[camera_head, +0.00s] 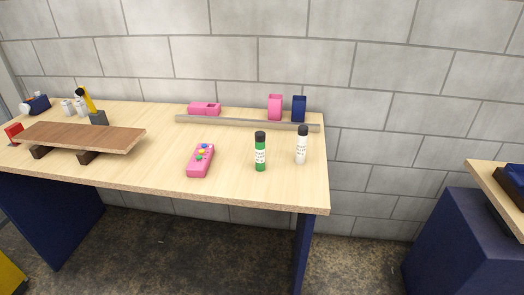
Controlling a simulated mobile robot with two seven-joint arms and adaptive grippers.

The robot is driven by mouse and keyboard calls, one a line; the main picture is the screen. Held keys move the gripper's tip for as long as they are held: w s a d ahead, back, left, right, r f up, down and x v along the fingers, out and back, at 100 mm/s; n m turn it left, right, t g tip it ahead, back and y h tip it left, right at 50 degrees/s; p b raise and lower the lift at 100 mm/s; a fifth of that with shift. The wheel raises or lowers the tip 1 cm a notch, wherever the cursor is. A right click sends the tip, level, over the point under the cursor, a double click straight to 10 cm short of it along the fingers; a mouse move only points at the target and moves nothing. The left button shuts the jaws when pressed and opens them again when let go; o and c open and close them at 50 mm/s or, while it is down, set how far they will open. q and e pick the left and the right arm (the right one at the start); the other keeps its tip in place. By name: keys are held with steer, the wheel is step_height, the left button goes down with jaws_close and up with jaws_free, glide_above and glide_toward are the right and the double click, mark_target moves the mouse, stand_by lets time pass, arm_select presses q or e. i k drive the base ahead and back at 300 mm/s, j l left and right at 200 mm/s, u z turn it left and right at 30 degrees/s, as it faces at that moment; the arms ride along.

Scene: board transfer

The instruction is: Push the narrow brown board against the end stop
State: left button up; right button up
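The narrow brown board (85,136) lies flat across two dark supports (87,156) on the left part of the table, its long side running left to right. A small red block (13,131) stands at the board's left end and may be the end stop. I cannot tell whether the board touches it. Neither of my grippers is in view.
A yellow-handled tool (86,97) stands behind the board.

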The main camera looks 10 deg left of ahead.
mark_target(100, 139)
steer(key=u, duration=1.5)
steer(key=i+j, duration=0.1)
